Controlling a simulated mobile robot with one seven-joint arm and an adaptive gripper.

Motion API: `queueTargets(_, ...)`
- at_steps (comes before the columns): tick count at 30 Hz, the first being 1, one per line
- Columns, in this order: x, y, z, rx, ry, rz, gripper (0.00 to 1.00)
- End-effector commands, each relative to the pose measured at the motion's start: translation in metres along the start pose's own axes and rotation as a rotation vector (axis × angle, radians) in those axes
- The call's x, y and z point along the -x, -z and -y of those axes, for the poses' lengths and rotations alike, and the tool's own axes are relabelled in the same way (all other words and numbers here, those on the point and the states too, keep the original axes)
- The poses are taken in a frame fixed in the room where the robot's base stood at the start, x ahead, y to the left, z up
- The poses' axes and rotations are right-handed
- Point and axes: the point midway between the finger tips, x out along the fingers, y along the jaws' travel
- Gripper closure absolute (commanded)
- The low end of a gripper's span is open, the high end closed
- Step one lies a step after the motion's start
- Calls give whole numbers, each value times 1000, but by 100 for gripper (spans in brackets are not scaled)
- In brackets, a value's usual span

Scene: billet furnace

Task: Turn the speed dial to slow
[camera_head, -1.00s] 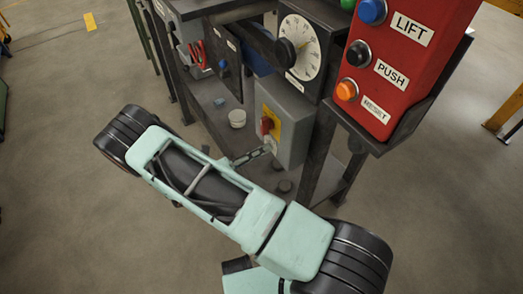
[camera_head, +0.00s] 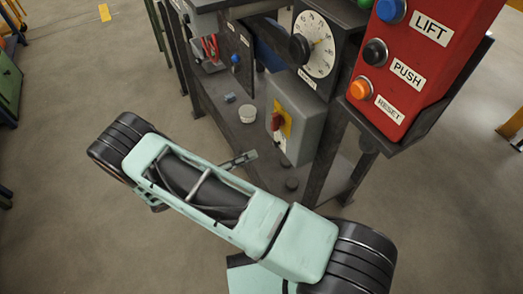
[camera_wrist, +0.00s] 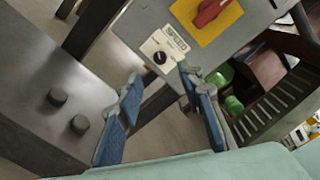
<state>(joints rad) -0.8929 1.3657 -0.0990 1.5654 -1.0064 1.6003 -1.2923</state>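The speed dial (camera_wrist: 160,57) is a small black knob on a white plate lettered SPEED, near the top middle of the wrist view. It sits on the grey control box (camera_head: 305,127), below a red switch on a yellow plate. The knob's pointer is too small to read. My gripper (camera_wrist: 159,77) is open and empty, its two blue-padded fingers spread either side of the knob in the wrist view, apart from it. In the head view my gripper (camera_head: 240,160) is low and left of the box. The dial is hard to make out there.
The red panel (camera_head: 425,60) with LIFT, PUSH and RESET buttons juts out at upper right. A round white gauge (camera_head: 318,50) is above the box. Dark round knobs (camera_wrist: 57,97) stick up from a grey surface.

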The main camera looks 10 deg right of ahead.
Motion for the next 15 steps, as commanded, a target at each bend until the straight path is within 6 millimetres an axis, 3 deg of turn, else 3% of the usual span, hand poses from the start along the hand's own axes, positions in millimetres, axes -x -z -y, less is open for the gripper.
queueTargets(6, 29, 0, 0, 0, 0, 1, 66)
queueTargets(15, 34, 1, 0, 2, 1, 0, 66)
